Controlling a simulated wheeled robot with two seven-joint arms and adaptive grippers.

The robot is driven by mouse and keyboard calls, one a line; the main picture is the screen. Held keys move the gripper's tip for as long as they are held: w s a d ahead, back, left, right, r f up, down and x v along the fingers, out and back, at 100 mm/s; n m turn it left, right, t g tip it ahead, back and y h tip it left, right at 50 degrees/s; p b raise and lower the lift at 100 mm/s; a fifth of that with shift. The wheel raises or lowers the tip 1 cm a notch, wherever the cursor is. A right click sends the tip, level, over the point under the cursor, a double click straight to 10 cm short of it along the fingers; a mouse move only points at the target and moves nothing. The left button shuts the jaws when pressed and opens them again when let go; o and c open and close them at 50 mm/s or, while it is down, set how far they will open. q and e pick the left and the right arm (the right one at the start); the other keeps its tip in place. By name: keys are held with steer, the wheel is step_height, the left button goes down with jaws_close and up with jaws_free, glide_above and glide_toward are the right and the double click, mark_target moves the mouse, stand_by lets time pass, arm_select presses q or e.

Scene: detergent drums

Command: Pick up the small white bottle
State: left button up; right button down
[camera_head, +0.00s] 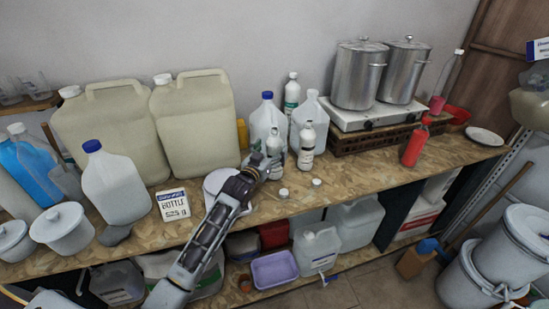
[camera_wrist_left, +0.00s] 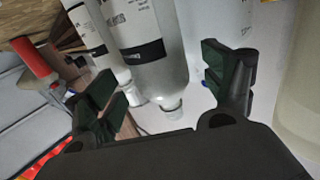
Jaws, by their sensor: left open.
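Two small white bottles with labels stand side by side on the wooden shelf. The left one (camera_head: 275,142) is right at my left gripper (camera_head: 264,160), partly hidden by it; the right one (camera_head: 306,146) stands a little to its right. In the left wrist view, which is upside down, a labelled white bottle (camera_wrist_left: 150,50) appears between the two open fingers of my left gripper (camera_wrist_left: 158,90). The second bottle (camera_wrist_left: 90,35) shows beside it to the left. I cannot tell whether the fingers touch the bottle. My right gripper is not in view.
Clear jugs (camera_head: 267,118) and a green-labelled bottle (camera_head: 292,93) stand close behind. Large beige canisters (camera_head: 195,125) are to the left. A red bottle (camera_head: 415,145) and a stove with steel pots (camera_head: 360,75) are to the right. Two loose white caps (camera_head: 283,193) lie near the front edge.

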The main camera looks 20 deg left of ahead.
arm_select(q)
steer(key=shift+w+d+p, duration=0.15)
steer(key=shift+w+p, duration=0.05)
steer(key=shift+w, duration=0.65)
steer(key=shift+w+d+p, duration=0.1)
steer(key=shift+w+p, duration=0.05)
steer(key=shift+w, duration=0.7)
steer(key=shift+c, duration=0.3)
jaws_close()
